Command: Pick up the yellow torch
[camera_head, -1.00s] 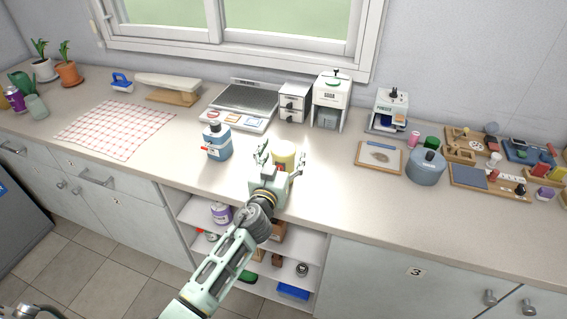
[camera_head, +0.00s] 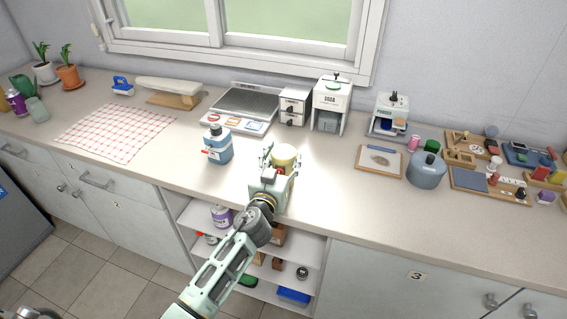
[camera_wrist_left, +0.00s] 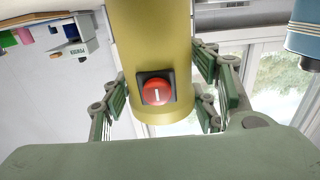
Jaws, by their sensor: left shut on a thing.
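The yellow torch (camera_head: 284,153) stands on the counter in the head view, partly hidden behind my left gripper. My left gripper (camera_head: 282,163) has its fingers closed around the torch's sides. In the left wrist view the torch's yellow body (camera_wrist_left: 152,50) fills the middle, with a round red button on a dark square plate. The green finger pads of the left gripper (camera_wrist_left: 165,92) flank it on both sides. Whether the torch's base touches the counter is hidden. My right gripper is not in view.
A blue bottle (camera_head: 218,146) stands left of the torch. Behind are a grey-topped scale-like device (camera_head: 247,104) and a white SODA dispenser (camera_head: 331,101). The counter between torch and clipboard is clear.

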